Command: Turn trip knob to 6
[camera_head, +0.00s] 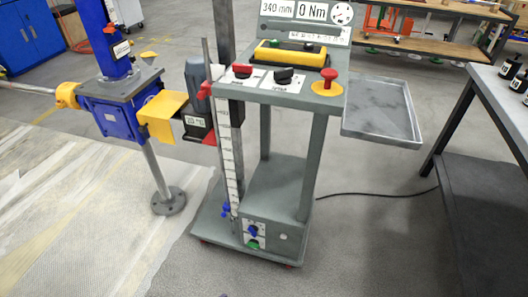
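A grey wheeled console (285,190) stands upright in the middle of the view. Its sloped top panel carries a knob with a red top (243,70) at the left and a black knob (284,75) to its right, each on a white label plate. The print on these plates is too small to read, so I cannot tell which knob is the trip knob or where its pointer stands. Low on the console is a small plate with a blue knob (253,230) and a green part (253,244). Neither gripper is in view.
A red mushroom button (328,76) on a yellow base sits beside the black knob. Displays read 340 mm (277,7) and 0 Nm (313,11). A grey tray (384,108) juts out right. A blue screw jack (118,105) stands left. A dark table (490,160) is at right.

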